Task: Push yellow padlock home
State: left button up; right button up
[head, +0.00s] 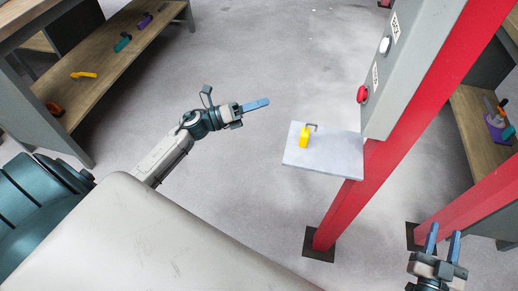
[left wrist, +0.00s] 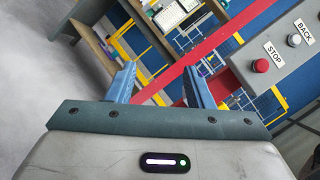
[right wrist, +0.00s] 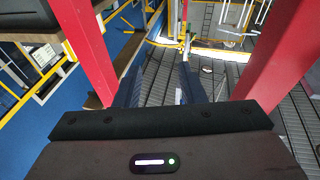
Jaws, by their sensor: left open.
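The yellow padlock (head: 304,138) stands on a small grey shelf (head: 335,162) fixed to a red post. Its grey shackle shows at its top and reaches to the right; I cannot tell how far it is seated. My left gripper (head: 257,105) is in the air to the left of the shelf, apart from the padlock, open and empty. Its two blue fingers stand apart in the left wrist view (left wrist: 160,85). My right gripper (head: 443,237) is at the lower right, open and empty, far from the padlock. Neither wrist view shows the padlock.
A grey control box (head: 405,60) with a red button (head: 362,94) and a white button (head: 385,45) rises beside the shelf. Red posts (head: 345,215) stand right of and below it. A wooden bench (head: 90,75) with tools is at left. The floor between is clear.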

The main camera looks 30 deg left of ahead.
pick_arm(q)
jog(key=s+d+r+m+g+h+b, duration=0.25)
jog(key=s+d+m+g+b, duration=0.2)
jog(key=m, duration=0.45)
jog(key=m+g+b, duration=0.1)
jog(key=m+g, duration=0.4)
jog(key=m, duration=0.1)
send_near(295, 142)
jog(key=d+r, duration=0.2)
pick_arm(e)
jog(key=s+a+r+t+y, duration=0.1)
jog(key=s+r+t, duration=0.2)
jog(key=s+r, duration=0.3)
jog(key=s+a+r+t, duration=0.1)
jog(key=s+r+t, duration=0.2)
jog(key=r, duration=0.5)
pick_arm(q)
jog(key=shift+t, duration=0.25)
jog(key=p+x, duration=0.3)
jog(key=x, duration=0.5)
jog(key=shift+w+r, duration=0.15)
jog(key=shift+w, duration=0.05)
jog(key=shift+c, duration=1.1)
grip_shut()
pick_arm(e)
notch_tip(295, 142, down, 18)
jog(key=s+a+m+g, duration=0.1)
jog(key=g, duration=1.1)
jog(key=shift+s+r, duration=0.15)
jog(key=shift+s, duration=0.1)
